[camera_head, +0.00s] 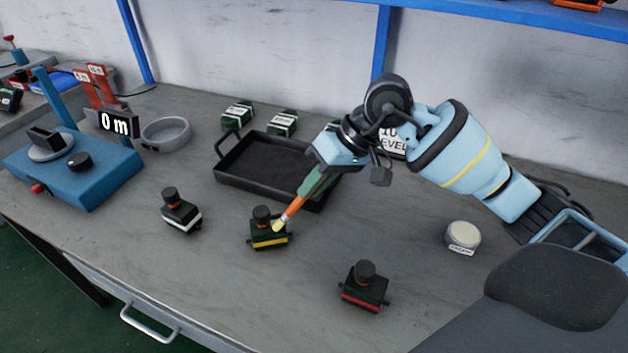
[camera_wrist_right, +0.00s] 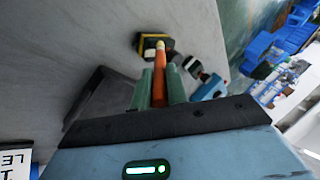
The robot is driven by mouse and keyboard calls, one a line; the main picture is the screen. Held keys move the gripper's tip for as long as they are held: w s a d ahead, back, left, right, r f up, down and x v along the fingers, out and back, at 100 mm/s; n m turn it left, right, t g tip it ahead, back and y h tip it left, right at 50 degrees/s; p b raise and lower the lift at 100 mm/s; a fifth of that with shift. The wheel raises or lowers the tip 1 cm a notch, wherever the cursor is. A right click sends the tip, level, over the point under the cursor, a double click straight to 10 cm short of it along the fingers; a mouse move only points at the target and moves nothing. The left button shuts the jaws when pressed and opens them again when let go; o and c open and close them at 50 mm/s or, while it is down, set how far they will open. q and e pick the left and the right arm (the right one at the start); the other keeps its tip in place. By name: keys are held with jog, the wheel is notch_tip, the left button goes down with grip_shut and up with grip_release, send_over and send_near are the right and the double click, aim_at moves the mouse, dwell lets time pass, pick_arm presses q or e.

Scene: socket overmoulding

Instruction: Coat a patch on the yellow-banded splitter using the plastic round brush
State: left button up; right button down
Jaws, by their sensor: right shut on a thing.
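The yellow-banded splitter (camera_head: 268,242) is a small dark block with a round black top, standing on the grey table in front of the black tray. It also shows in the right wrist view (camera_wrist_right: 144,45). My right gripper (camera_head: 309,187) is shut on the round brush (camera_head: 291,209), which has an orange handle and a pale yellow tip. The brush (camera_wrist_right: 159,73) slants down to the splitter, and its tip overlaps the splitter's upper right side in the head view. I cannot tell whether they touch. My left gripper is not in view.
A white-banded splitter (camera_head: 181,215) stands to the left, and a red-banded one (camera_head: 364,290) at the front right. The black tray (camera_head: 228,182) lies behind. A white-lidded jar (camera_head: 463,236) stands right. A blue device (camera_head: 100,172) and grey ring (camera_head: 165,132) are at the left.

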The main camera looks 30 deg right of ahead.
jog(key=shift+r, duration=0.1)
